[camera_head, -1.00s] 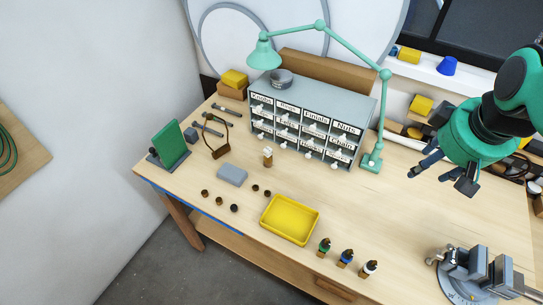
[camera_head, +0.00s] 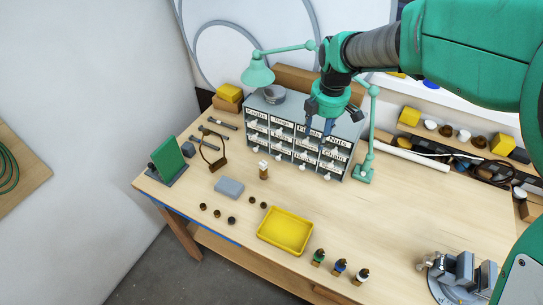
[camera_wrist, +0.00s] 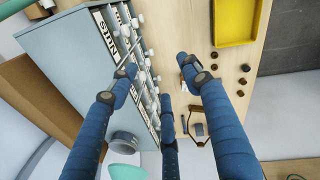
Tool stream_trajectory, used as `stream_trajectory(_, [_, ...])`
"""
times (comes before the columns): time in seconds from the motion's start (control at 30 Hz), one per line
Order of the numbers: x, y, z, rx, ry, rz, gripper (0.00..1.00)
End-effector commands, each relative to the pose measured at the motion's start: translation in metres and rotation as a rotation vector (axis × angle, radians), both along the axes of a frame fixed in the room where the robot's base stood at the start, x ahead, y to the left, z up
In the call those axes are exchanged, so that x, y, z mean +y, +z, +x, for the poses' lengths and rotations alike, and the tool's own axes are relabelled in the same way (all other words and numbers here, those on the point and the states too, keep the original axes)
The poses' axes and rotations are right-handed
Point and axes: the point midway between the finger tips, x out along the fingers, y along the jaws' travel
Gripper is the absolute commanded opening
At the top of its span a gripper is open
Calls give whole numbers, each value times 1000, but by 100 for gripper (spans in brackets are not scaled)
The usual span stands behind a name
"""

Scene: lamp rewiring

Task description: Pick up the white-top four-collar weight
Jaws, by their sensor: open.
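Two small pieces with white tops show in the head view. One white-topped dark piece (camera_head: 362,276) stands at the right end of a short row by the table's front edge, beside a blue-topped one (camera_head: 340,267) and a green-topped one (camera_head: 318,257). Another white-topped piece with a tan body (camera_head: 264,171) stands in front of the drawer cabinet. Collars are too small to count, so I cannot tell which is the four-collar weight. My gripper (camera_head: 321,128) is open and empty, high over the cabinet's front; its blue fingers also show in the wrist view (camera_wrist: 158,78).
The labelled drawer cabinet (camera_head: 345,128) has protruding knobs. A green lamp (camera_head: 258,75) arches behind it. A yellow tray (camera_head: 285,231) lies in the middle front, with several small dark rings left of it. A vise (camera_head: 457,270) stands front right.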

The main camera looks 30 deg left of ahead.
Motion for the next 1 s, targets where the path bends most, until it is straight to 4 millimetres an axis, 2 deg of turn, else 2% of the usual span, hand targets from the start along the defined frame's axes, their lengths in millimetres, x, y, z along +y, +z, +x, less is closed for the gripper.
stream_trajectory(0.03, [17,-10,1,9,58,-12,48])
stream_trajectory(0.1, [39,-24,3,17,144,-26,48])
stream_trajectory(0.27, [87,-58,3,36,340,-57,48])
stream_trajectory(0.5, [154,-113,-9,62,619,-95,48])
stream_trajectory(0.7, [185,-144,-18,76,764,-113,48])
stream_trajectory(1.0, [194,-153,-21,79,807,-116,48])
